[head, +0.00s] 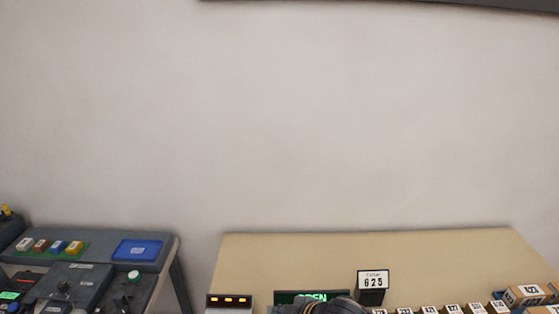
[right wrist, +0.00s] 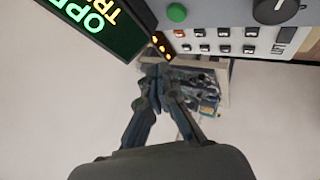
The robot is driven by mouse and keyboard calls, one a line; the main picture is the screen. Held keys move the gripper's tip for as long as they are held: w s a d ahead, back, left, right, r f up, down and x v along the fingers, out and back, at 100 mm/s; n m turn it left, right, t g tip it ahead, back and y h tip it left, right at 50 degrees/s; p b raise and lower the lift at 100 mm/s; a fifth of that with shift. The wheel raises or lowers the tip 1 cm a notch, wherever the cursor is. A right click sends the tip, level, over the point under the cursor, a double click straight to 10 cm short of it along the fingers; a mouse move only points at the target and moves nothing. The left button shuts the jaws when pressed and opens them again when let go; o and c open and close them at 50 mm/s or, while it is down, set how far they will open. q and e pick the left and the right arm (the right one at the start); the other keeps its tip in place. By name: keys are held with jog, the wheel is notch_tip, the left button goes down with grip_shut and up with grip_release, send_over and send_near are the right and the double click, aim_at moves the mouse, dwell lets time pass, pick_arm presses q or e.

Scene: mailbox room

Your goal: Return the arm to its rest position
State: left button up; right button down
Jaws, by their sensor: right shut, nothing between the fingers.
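My right gripper (right wrist: 159,78) shows in the right wrist view, its dark fingers together at the tips with nothing between them. It hangs in the air close to a control panel (right wrist: 215,47) and a green-lit sign (right wrist: 98,20). In the head view a dark rounded part of my arm covers the lower edge of the green-lit sign (head: 290,296) that reads OPEN. My left gripper is not in view.
A grey console (head: 88,248) with a blue screen (head: 137,250) stands left. The wall above is bare.

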jog(key=shift+m, duration=0.9)
jog(key=s, duration=0.2)
jog(key=s+a, duration=0.1)
jog(key=s, duration=0.1)
jog(key=shift+s+f, duration=0.1)
jog(key=shift+f, duration=0.1)
jog(key=s+m, duration=0.1)
jog(key=s+d+m, duration=0.2)
jog(key=s, duration=0.1)
jog(key=shift+s+f, duration=0.1)
jog(key=s+d+f+m+g+h, duration=0.1)
jog(key=s+d+f+m+h, duration=0.15)
jog(key=s+d, duration=0.4)
jog(key=s+d+f+m+g+h, duration=0.1)
jog(key=s+d+m+h, duration=0.1)
jog(key=s+d+m, duration=0.35)
jog(key=s+d+f+m+g+h, duration=0.1)
jog(key=s+d+m+h, duration=0.1)
jog(key=s+d, duration=0.5)
notch_tip(320, 180, down, 33)
jog(key=g+b, duration=0.2)
jog(key=b, duration=0.4)
jog(key=s+d+f+b, duration=0.3)
jog(key=s+f+b, duration=0.2)
jog(key=s+f, duration=1.1)
notch_tip(320, 180, down, 5)
jog(key=shift+s+r+g, duration=0.2)
jog(key=shift+s+g, duration=0.15)
jog(key=shift+g, duration=0.05)
